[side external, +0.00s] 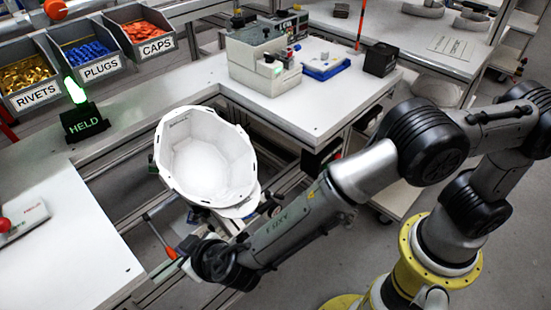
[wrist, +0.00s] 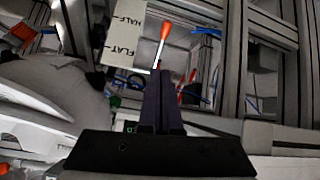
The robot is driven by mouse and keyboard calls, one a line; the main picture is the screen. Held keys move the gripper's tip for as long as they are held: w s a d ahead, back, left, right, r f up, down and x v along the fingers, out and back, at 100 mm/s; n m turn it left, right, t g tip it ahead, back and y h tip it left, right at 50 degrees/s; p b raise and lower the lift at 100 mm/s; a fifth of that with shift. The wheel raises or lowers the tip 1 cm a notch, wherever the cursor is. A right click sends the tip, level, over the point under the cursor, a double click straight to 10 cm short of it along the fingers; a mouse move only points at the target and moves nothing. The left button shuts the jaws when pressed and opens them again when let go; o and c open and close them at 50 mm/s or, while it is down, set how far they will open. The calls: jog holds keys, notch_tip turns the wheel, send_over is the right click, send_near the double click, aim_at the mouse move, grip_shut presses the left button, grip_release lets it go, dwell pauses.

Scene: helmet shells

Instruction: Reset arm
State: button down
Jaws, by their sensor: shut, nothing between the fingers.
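A white helmet shell (side external: 203,150) sits open side up in a fixture at the middle of the side view. My gripper (side external: 190,266) is low in front of the shell, apart from it, near a lever with an orange handle (side external: 168,252). In the wrist view my gripper's dark fingers (wrist: 163,78) are together with nothing between them. The orange lever handle (wrist: 166,30) shows just beyond the fingertips; I cannot tell whether they touch it. A pale rounded surface (wrist: 50,85) at left there may be the shell.
A black box with a lit green light reads HELD (side external: 84,124). Bins of rivets (side external: 30,95), plugs (side external: 98,66) and caps (side external: 155,44) stand at the back left. A beige machine (side external: 263,62) stands on the back bench. A plate labelled HALF and FLAT (wrist: 124,35) is beside the lever.

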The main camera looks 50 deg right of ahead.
jog(key=w+d+r+n+t, duration=0.1)
jog(key=w+r+n, duration=0.15)
jog(key=r, duration=0.45)
jog(key=w+d+r+n+t, duration=0.1)
jog(key=r+n, duration=0.2)
jog(key=r, duration=0.4)
jog(key=d+r+m+g+h, duration=0.1)
jog(key=d+r+m+h, duration=0.15)
jog(key=d, duration=0.65)
jog(key=d+r+m+g+h, duration=0.15)
jog(key=d+r, duration=0.25)
jog(key=d, duration=0.4)
jog(key=s+d+r+m+g+y, duration=0.1)
jog(key=s+d+r+m+g, duration=0.25)
jog(key=s+d, duration=1.1)
jog(key=s+d+f+y, duration=0.2)
jog(key=s, duration=0.9)
jog(key=shift+s+d, duration=0.15)
jog(key=shift+d, duration=0.2)
